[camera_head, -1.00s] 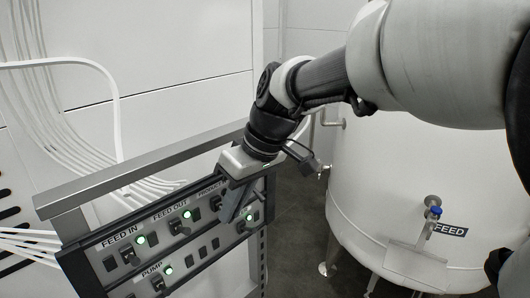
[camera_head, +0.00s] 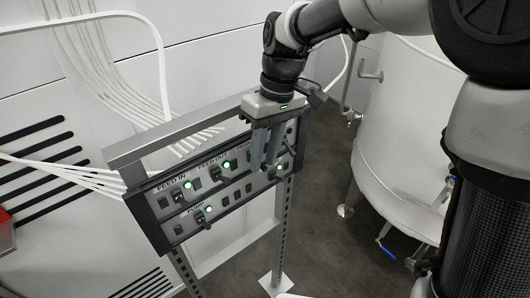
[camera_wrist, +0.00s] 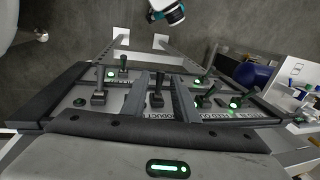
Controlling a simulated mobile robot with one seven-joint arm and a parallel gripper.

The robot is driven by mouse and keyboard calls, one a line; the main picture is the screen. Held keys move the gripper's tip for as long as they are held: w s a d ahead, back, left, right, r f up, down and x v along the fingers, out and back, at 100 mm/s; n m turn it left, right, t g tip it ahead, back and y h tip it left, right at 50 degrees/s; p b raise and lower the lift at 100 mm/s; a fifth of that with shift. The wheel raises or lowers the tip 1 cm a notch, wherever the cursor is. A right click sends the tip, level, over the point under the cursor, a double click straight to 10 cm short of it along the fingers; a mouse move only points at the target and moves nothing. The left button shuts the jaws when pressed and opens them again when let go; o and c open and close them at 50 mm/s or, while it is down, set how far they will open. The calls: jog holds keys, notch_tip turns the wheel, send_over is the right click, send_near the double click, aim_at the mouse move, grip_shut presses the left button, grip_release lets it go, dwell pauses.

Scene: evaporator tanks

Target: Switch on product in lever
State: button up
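The control panel (camera_head: 224,194) has several black levers and green lamps. The product in lever (camera_wrist: 157,98) is a dark upright stick in the wrist view, beside a partly covered "PRODUCT" label. No lit lamp shows next to it there. My gripper (camera_head: 265,165) points down at the panel's right part, its two grey fingers apart. In the wrist view the lever stands between the fingers, and I cannot tell whether either touches it. In the head view the gripper hides this lever and part of its label.
The feed in lever (camera_head: 178,197), feed out lever (camera_head: 216,175) and pump lever (camera_head: 201,218) have lit green lamps. A metal rail (camera_head: 180,132) runs behind the panel's top. A white tank (camera_head: 400,150) stands at the right. White hoses (camera_head: 85,80) run down the wall.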

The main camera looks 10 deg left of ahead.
jog(key=shift+r, duration=0.1)
notch_tip(320, 180, up, 17)
jog(key=w+d+p, duration=0.1)
jog(key=w+d, duration=0.1)
jog(key=shift+w+d, duration=0.2)
jog(key=shift+w, duration=0.05)
dwell(0.4)
